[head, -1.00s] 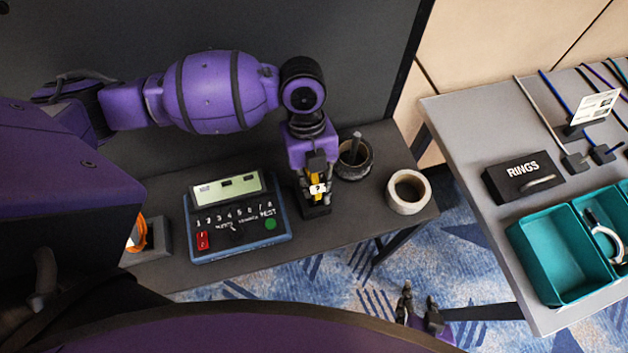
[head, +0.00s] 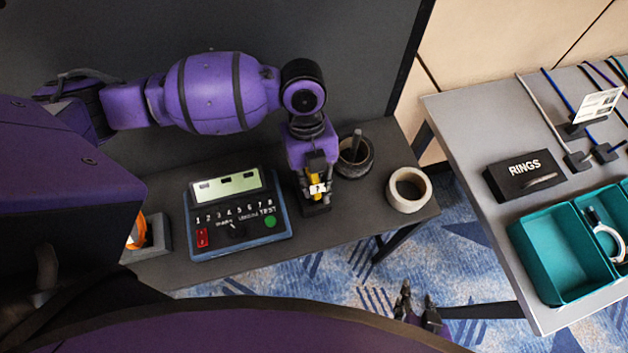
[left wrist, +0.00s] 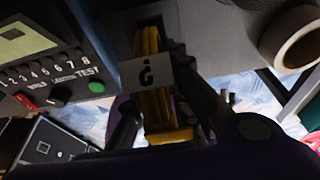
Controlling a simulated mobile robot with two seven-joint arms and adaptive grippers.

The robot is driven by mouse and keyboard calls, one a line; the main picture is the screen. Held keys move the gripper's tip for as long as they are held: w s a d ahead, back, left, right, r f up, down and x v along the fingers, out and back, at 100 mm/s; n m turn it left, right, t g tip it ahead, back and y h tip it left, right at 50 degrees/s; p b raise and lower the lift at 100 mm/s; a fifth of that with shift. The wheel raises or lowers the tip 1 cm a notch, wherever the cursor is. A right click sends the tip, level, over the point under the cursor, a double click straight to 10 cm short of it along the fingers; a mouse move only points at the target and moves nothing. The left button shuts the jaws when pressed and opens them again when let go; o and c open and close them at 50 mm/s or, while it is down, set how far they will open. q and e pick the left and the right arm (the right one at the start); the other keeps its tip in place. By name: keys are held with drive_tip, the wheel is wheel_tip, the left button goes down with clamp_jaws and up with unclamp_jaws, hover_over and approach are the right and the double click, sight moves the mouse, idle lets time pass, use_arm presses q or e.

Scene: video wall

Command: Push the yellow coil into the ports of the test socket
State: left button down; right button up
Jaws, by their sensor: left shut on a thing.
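My left gripper (head: 316,188) is shut on the yellow coil (head: 316,168). A small black block, seemingly the test socket (head: 316,209), sits on the dark bench directly below the gripper. The fingers and coil hide its top, so I cannot tell whether the coil is in the ports. My right gripper (head: 417,303) is open and empty, low in front of the bench.
A tester box (head: 238,215) with numbers, a red switch and a green button stands left of the socket. A dark ring on a post (head: 354,157) and a tan tape roll (head: 408,190) stand right. A grey table holds a RINGS box (head: 524,176) and teal bins (head: 545,262).

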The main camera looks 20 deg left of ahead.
use_arm(q)
drive_tip(key=shift+f, duration=0.15)
drive_tip(key=shift+f, duration=0.1)
drive_tip(key=shift+f, duration=0.2)
idle(0.5)
drive_tip(key=c, duration=1.6)
unclamp_jaws()
drive_tip(key=v, duration=0.7)
drive_tip(key=shift+w+r, duration=0.15)
drive_tip(key=shift+r, duration=0.1)
